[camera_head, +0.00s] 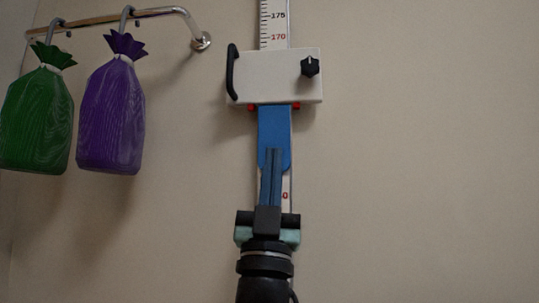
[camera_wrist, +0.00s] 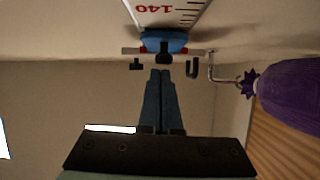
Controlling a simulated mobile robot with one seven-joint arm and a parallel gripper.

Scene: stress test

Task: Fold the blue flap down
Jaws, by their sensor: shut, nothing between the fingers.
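The blue flap (camera_head: 274,128) extends below a white block (camera_head: 275,85) on a vertical wall scale (camera_head: 274,22). Its lower end is rounded. It also shows, foreshortened, in the wrist view (camera_wrist: 163,42), in front of the scale marks. I cannot tell its exact angle to the wall. My gripper (camera_head: 271,152) is shut and empty and points up. In the head view its fingertips overlap the flap's lower part and hide some of it. In the wrist view the fingertips (camera_wrist: 160,72) appear below the flap; I see no clear contact.
The block has a black handle (camera_head: 232,74) on its left and a black knob (camera_head: 310,66) on its right. At upper left, a metal rail (camera_head: 110,19) carries a green bag (camera_head: 38,120) and a purple bag (camera_head: 111,118). The wall to the right is clear.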

